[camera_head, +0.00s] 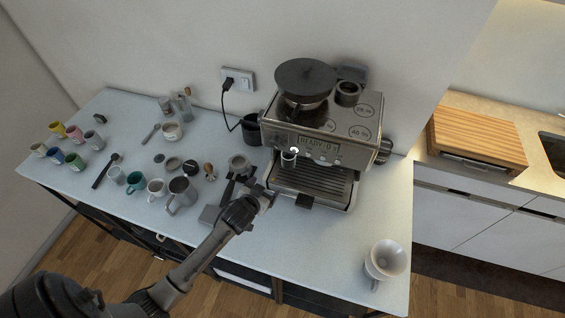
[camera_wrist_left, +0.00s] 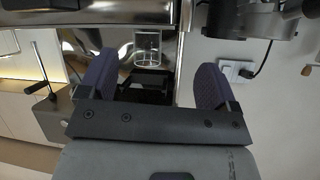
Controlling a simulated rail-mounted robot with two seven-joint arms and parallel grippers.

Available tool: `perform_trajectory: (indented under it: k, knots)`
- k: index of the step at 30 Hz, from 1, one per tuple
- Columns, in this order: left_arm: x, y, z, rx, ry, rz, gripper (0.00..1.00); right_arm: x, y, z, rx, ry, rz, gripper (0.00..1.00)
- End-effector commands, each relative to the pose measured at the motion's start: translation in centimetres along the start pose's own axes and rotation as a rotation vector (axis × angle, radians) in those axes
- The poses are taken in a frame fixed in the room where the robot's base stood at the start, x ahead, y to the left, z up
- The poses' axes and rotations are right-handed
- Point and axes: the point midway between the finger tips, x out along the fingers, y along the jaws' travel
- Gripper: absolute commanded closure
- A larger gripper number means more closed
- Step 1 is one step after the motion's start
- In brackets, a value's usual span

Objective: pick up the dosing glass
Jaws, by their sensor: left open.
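The dosing glass (camera_head: 289,158) is a small clear cup at the front left of the espresso machine (camera_head: 335,150), below its display. In the left wrist view the clear glass (camera_wrist_left: 148,48) shows ahead of my fingers, in the gap between them, against the machine's shiny front. My left gripper (camera_head: 268,192) is open, in front of the machine and lower in the picture than the glass. In the left wrist view both dark fingers of my left gripper (camera_wrist_left: 156,78) are apart with nothing between their pads. My right gripper is not in view.
A portafilter-like tool (camera_head: 238,165) and a metal pitcher (camera_head: 181,194) stand left of my gripper. Several cups and jars fill the table's left part. A white cup-like dripper (camera_head: 386,260) stands at the front right. The table (camera_head: 330,240) is clear before the machine.

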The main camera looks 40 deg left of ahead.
Motion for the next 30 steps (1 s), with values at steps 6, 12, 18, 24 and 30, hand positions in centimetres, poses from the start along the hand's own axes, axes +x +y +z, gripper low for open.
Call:
perform_trajectory:
  k: [6,12,18,24,30]
  knots:
    - [-0.2,0.7,-2.7,-0.086,0.163,0.051,0.16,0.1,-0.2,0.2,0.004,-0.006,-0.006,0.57]
    - [2.1,0.9,-3.4,-0.121,0.175,0.057,0.16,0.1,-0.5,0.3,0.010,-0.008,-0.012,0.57]
    - [5.5,1.1,-4.0,-0.119,0.173,0.057,0.16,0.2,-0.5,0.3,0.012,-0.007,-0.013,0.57]
    - [7.6,1.2,-4.3,-0.120,0.172,0.057,0.16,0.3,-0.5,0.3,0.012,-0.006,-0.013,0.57]
    - [8.3,1.2,-4.5,-0.120,0.171,0.057,0.16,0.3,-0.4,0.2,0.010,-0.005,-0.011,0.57]
